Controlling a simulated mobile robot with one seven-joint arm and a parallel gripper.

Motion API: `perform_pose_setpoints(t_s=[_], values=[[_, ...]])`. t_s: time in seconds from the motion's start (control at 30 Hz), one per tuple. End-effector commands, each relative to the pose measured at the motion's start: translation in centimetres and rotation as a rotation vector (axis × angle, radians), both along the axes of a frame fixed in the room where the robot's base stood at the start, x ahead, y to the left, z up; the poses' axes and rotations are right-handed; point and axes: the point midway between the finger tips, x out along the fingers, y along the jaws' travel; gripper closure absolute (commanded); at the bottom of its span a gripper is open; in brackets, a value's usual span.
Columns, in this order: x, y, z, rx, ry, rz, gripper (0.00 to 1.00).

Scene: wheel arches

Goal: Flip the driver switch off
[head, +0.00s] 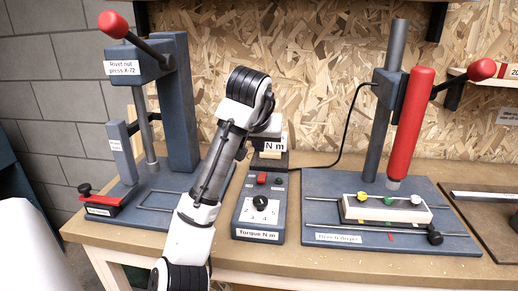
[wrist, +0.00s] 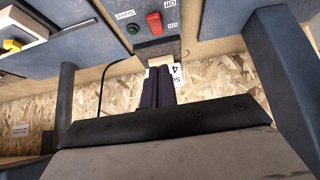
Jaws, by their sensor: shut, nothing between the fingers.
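The red driver switch (head: 262,178) is on the top edge of the blue-grey torque box (head: 240,215). In the wrist view the red switch (wrist: 154,23) shows large, with ON and OFF labels beside it, upside down. Which way it is tipped I cannot tell for sure. My gripper (wrist: 159,73) is shut and empty, its dark fingertips just short of the box edge in that view and apart from the switch. In the head view my arm crosses in front of the bench and the fingertips cannot be made out.
A small green button (wrist: 132,29) sits beside the switch. Behind the box stands a display labelled N m (head: 274,147). The rivet nut press (head: 178,110) is at left, and a driver stand with a red tool (head: 410,120) at right. A black cable runs behind.

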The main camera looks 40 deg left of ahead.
Motion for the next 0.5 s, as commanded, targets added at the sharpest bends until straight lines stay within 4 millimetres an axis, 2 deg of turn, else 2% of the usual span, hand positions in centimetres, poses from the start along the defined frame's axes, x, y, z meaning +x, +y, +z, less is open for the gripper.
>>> perform_pose_setpoints(t_s=[0.03, 0.2, 0.33, 0.5], values=[[0.8, 0.2, -1.2, -0.008, 0.0, -0.005, 1.0], [2.6, 1.2, -4.3, -0.008, 0.0, -0.005, 1.0], [3.6, 2.3, -5.9, -0.003, 0.004, 0.0, 1.0], [3.3, 2.1, -8.5, -0.001, 0.001, 0.0, 1.0]])
